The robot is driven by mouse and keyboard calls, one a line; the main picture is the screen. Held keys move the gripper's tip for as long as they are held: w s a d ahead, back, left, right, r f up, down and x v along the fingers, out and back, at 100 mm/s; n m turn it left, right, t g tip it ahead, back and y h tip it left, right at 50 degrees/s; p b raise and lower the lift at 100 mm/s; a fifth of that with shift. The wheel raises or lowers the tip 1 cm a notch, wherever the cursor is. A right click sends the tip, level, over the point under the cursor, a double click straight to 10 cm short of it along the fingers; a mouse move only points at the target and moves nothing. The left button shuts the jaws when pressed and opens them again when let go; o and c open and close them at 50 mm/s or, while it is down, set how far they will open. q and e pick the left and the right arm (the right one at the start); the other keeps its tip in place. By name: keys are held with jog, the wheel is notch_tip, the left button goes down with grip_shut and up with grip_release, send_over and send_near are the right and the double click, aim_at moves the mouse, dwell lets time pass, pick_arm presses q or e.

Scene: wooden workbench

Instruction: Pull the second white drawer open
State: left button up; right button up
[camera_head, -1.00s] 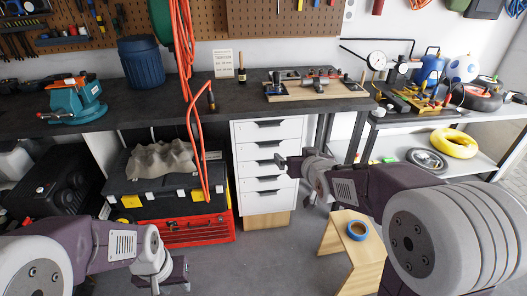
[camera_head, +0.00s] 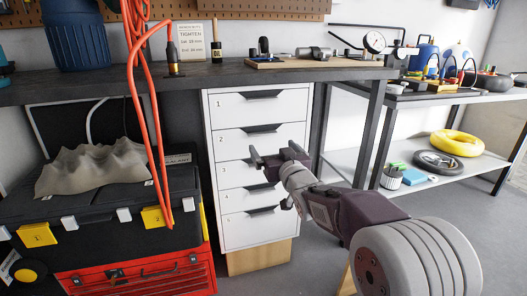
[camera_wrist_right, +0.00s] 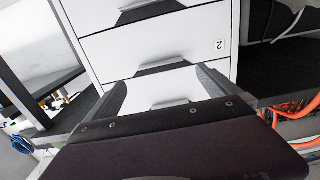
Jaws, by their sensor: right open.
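The white drawer cabinet (camera_head: 212,175) stands under the dark bench with numbered drawers, all closed. The second drawer (camera_head: 238,143) has a dark handle recess (camera_head: 265,128) along its top edge. My right gripper (camera_head: 273,156) is open and empty in front of the cabinet, and in the head view it covers part of the third drawer (camera_head: 232,172). In the upside-down right wrist view, the second drawer (camera_wrist_right: 190,47) shows its "2" label, and its handle recess (camera_wrist_right: 165,67) lies by the open fingertips of the gripper (camera_wrist_right: 162,78). I cannot tell whether they touch. My left gripper is out of view.
A black toolbox (camera_head: 100,212) on a red case (camera_head: 140,277) stands left of the cabinet, with an orange cord (camera_head: 158,140) hanging over it. A dark table leg (camera_head: 370,135) stands to the right. Grey floor (camera_head: 310,245) is visible in front.

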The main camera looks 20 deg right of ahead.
aim_at(263, 135)
jog(key=w+b, duration=0.2)
jog(key=w, duration=0.6)
jog(key=shift+w+a+r+b, duration=0.1)
jog(key=shift+w+a+b, duration=0.05)
jog(key=shift+b, duration=0.2)
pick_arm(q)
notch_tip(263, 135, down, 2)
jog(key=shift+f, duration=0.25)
pick_arm(e)
jog(key=shift+w, duration=0.35)
